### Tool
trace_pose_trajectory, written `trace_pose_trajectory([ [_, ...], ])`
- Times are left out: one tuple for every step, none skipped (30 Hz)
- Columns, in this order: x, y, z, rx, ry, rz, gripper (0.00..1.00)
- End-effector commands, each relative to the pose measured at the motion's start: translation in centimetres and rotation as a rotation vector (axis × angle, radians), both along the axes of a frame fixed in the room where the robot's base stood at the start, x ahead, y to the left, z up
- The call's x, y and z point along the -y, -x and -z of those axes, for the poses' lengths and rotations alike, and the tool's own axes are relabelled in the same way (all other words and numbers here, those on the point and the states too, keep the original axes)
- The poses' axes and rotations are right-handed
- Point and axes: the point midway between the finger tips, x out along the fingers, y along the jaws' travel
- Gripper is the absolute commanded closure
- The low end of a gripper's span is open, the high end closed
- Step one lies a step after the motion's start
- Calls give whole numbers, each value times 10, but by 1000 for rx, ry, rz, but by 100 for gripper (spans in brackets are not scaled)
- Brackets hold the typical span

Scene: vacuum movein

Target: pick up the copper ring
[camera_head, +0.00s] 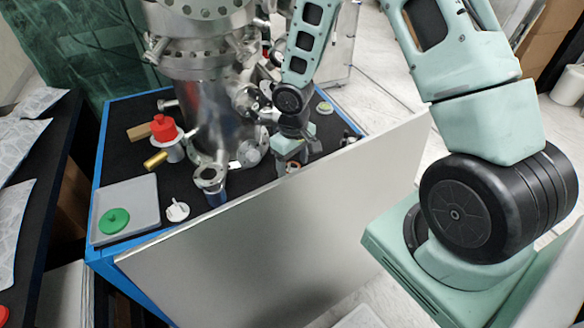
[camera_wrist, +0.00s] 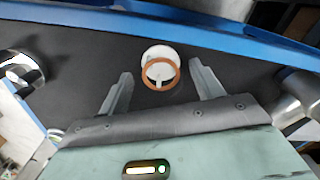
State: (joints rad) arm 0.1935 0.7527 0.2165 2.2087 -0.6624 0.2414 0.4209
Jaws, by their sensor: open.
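The copper ring (camera_wrist: 147,82) lies on or against a round white piece (camera_wrist: 157,50) on the black table top. In the wrist view it appears between the fingertips of my gripper (camera_wrist: 160,72), with a gap on each side. My gripper is open and empty; I cannot tell how far above the ring it is. In the head view my gripper (camera_head: 291,158) points down at the right part of the table, close behind the grey panel, and a small copper-coloured spot (camera_head: 293,168) shows below it, mostly hidden by the fingers.
A large steel vacuum chamber (camera_head: 205,110) stands left of my gripper. A tall grey panel (camera_head: 270,240) runs along the table's front edge. A grey tray (camera_head: 140,195) with a green disc (camera_head: 114,221), a red-topped part (camera_head: 163,128) and a brass cylinder (camera_head: 155,160) are at left.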

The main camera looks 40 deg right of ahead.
Motion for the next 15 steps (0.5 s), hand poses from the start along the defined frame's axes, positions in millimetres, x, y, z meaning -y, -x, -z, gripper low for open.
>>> trace_pose_trajectory([
  [0, 0, 0, 0, 0, 0, 34],
  [0, 0, 0, 0, 0, 0, 43],
  [0, 0, 0, 0, 0, 0, 54],
  [0, 0, 0, 0, 0, 0, 62],
  [0, 0, 0, 0, 0, 0, 70],
  [0, 0, 0, 0, 0, 0, 76],
  [0, 0, 0, 0, 0, 1, 76],
  [1, 0, 0, 0, 1, 1, 77],
  [1, 0, 0, 0, 1, 1, 77],
  [1, 0, 0, 0, 1, 1, 77],
  [1, 0, 0, 0, 1, 1, 77],
  [1, 0, 0, 0, 1, 2, 77],
  [1, 0, 0, 0, 2, 2, 77],
  [1, 0, 0, 0, 2, 2, 77],
  [1, 0, -1, 0, 2, 2, 77],
])
